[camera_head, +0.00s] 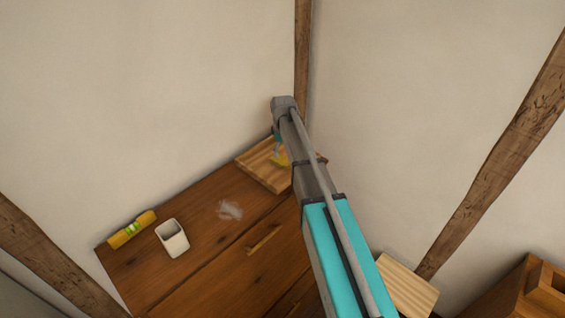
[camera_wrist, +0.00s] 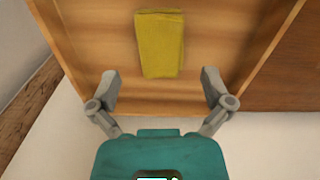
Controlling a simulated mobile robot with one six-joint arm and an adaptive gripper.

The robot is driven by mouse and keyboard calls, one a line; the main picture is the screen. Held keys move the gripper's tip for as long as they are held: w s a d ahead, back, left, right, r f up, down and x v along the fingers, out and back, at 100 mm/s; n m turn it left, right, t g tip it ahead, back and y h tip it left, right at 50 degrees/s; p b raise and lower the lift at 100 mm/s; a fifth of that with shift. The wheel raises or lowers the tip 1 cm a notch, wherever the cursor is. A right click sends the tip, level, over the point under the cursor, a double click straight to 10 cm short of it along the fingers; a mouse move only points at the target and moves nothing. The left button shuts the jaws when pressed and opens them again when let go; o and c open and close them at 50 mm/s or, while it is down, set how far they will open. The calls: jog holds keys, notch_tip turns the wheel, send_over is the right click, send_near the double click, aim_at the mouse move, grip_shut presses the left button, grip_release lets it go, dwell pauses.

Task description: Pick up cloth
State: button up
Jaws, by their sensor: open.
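The cloth (camera_wrist: 160,45) is a folded yellow rectangle lying in a wooden tray (camera_wrist: 108,30). In the wrist view it sits at the top middle, just beyond my open gripper (camera_wrist: 160,85), roughly lined up with the gap between the fingers. Nothing is between the fingers but the tray's bare floor and edge. In the head view only a small yellow part of the cloth (camera_head: 280,160) shows, on the tray (camera_head: 258,168) at the dresser's back corner. My arm hides part of the tray there.
The tray stands on a dark wooden dresser (camera_head: 200,262) against the wall. A light wooden board (camera_head: 405,285) is at the lower right.

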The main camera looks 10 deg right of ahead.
aim_at(284, 159)
jog(key=shift+f, duration=0.1)
jog(key=shift+s+d+f+b, duration=0.1)
jog(key=shift+f+b, duration=1.2)
jog(key=shift+s+d+f+b, duration=0.1)
jog(key=shift+f+b, duration=1.15)
jog(key=shift+b, duration=0.05)
jog(key=c, duration=0.9)
jog(key=shift+r, duration=0.25)
notch_tip(284, 159, up, 2)
jog(key=p, duration=0.2)
jog(key=shift+r+p, duration=0.1)
jog(key=shift+p, duration=0.25)
jog(key=s+a+r+p, duration=0.1)
jog(key=s+r+p, duration=0.2)
jog(key=s, duration=0.1)
jog(key=s+a+r+p, duration=0.1)
jog(key=s+r+p, duration=0.3)
jog(key=s, duration=0.1)
jog(key=s+r+p, duration=0.3)
jog(key=s, duration=0.1)
jog(key=shift+s+a+r, duration=0.2)
jog(key=shift+s+a, duration=0.2)
